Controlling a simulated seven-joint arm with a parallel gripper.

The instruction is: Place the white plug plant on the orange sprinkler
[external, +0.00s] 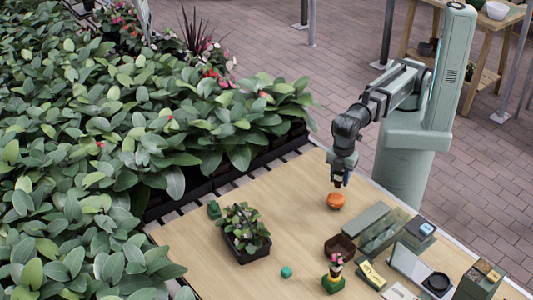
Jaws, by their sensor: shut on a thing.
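The orange sprinkler (336,201) is a small rounded orange thing on the wooden table, near its far edge. My gripper (339,184) points down directly above the sprinkler, with its fingertips close to the sprinkler's top. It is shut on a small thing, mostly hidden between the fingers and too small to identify. I cannot tell whether that thing touches the sprinkler. I cannot make out a white plug plant clearly anywhere in view.
A dark planter (246,247) with a leafy plant stands left on the table (215,280). Dense potted plants line the left.

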